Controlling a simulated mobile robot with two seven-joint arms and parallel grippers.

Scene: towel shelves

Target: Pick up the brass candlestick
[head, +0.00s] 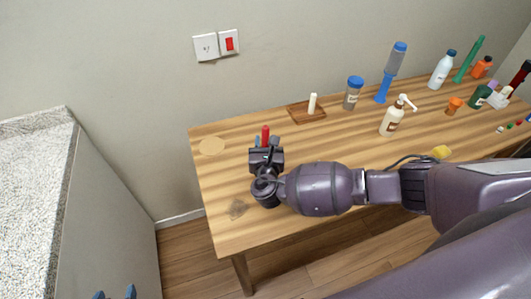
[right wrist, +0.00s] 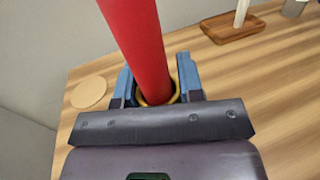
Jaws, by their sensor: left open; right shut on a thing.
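The brass candlestick (right wrist: 175,97) shows in the right wrist view as a gold-coloured rim around the foot of a red candle (right wrist: 137,40). My right gripper (right wrist: 158,90) has its blue fingers on both sides of it and is shut on it. In the head view the red candle (head: 265,135) stands up beyond my right gripper (head: 265,147), over the left part of the table. The gripper hides the candlestick there, and I cannot tell if its base touches the table. My left gripper (head: 115,294) shows only two blue fingertips, apart and empty, at the bottom left.
The wooden table (head: 225,190) bears a round tan disc (head: 212,146), a wooden tray (head: 299,114) with a white candle (head: 312,103), a jar (head: 353,93) and a pump bottle (head: 393,118). More bottles stand at the right. A speckled counter (head: 35,200) is at the left.

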